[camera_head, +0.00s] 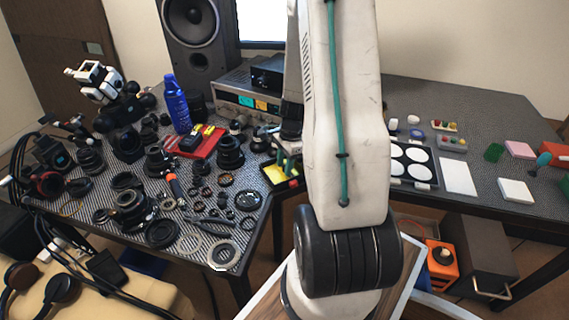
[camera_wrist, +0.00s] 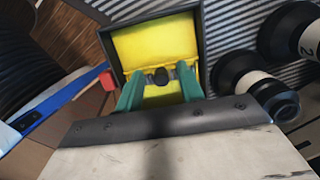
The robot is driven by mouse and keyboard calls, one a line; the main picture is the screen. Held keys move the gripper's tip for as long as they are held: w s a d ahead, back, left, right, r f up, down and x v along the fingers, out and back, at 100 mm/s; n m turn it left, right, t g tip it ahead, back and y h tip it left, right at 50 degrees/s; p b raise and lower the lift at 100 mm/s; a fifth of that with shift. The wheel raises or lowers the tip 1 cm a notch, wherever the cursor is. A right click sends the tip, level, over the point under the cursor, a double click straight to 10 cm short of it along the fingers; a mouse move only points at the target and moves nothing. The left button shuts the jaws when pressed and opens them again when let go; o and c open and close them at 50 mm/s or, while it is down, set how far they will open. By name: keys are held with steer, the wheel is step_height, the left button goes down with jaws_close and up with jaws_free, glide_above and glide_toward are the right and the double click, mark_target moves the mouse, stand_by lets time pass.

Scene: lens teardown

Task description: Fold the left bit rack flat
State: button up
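A dark-framed case with a bright yellow lining (camera_wrist: 150,40) lies in front of my gripper in the wrist view. It also shows at the near right corner of the left table (camera_head: 276,174) in the head view. It looks like the bit rack, but I cannot be sure. My gripper (camera_wrist: 161,74) has two green fingers standing apart over the yellow lining. A small dark round knob (camera_wrist: 161,78) shows between them, with no clear contact. A red tab (camera_wrist: 108,79) sticks out at the case's left side. My arm hides part of the surroundings in the head view.
Dark lens barrels (camera_wrist: 238,75) stand right of the case in the wrist view. A red tray (camera_head: 206,143), a blue bottle (camera_head: 176,104) and many lens parts crowd the left table. The right table holds a white pad (camera_head: 458,176) and a palette (camera_head: 412,163).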

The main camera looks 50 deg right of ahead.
steer(key=r, duration=0.5)
steer(key=d+r, duration=0.1)
steer(key=r, duration=0.1)
steer(key=shift+s+r, duration=0.25)
steer(key=shift+r, duration=0.1)
steer(key=shift+c, duration=0.6)
steer(key=r, duration=0.2)
steer(key=w+r, duration=0.1)
steer(key=shift+d+h, duration=0.3)
jaws_close()
step_height(320, 180, up, 5)
steer(key=s, duration=0.1)
steer(key=f, duration=0.4)
steer(key=a+f, duration=0.1)
steer(key=f, duration=0.9)
steer(key=shift+w+a, duration=0.25)
